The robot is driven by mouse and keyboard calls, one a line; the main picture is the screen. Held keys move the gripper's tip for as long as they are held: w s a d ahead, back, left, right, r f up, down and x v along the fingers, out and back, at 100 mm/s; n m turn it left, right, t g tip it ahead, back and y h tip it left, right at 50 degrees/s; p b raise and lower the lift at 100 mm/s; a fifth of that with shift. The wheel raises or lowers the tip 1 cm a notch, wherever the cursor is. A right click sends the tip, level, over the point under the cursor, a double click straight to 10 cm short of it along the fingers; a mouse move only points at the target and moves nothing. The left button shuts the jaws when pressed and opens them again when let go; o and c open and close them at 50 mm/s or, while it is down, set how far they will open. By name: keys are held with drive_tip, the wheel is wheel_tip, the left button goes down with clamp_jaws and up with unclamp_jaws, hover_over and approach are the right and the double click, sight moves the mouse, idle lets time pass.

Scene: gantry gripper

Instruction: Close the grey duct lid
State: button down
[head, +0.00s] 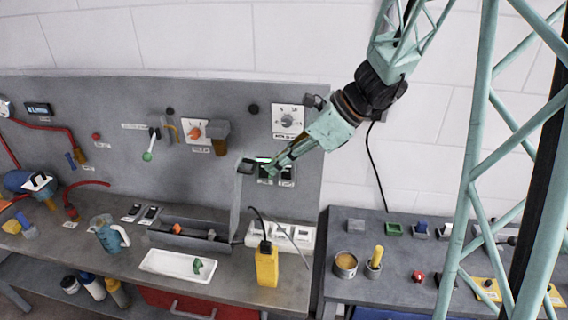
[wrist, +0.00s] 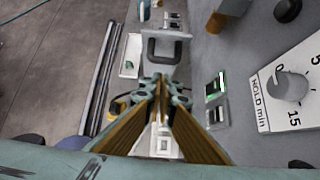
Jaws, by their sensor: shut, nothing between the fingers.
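The grey duct (head: 190,236) is a long open trough on the bench, with a few small items inside. Its grey lid (head: 237,207) stands up nearly vertical at the trough's right end, with a dark handle (head: 247,166) at its top. In the wrist view the lid (wrist: 165,63) shows ahead of the fingers with the handle (wrist: 166,36) on it. My gripper (head: 270,170) is shut and empty, just right of the raised lid, near handle height. In the wrist view my gripper (wrist: 160,79) points towards the lid; whether they touch is unclear.
A yellow bottle (head: 266,266) with a dark spout stands in front of the lid's foot. A white tray (head: 177,265) lies before the duct, and a blue jug (head: 108,234) stands to its left. The panel with a dial (head: 288,121) is close behind my gripper.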

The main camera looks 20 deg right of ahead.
sight(255, 167)
drive_tip(key=shift+w+a+f, duration=0.1)
drive_tip(key=shift+w+a, duration=0.6)
drive_tip(key=shift+a, duration=0.3)
drive_tip(key=shift+a, duration=0.1)
drive_tip(key=shift+w+a+r+p, duration=0.25)
drive_tip(key=shift+a+r+p, duration=0.05)
drive_tip(key=shift+a+p, duration=0.3)
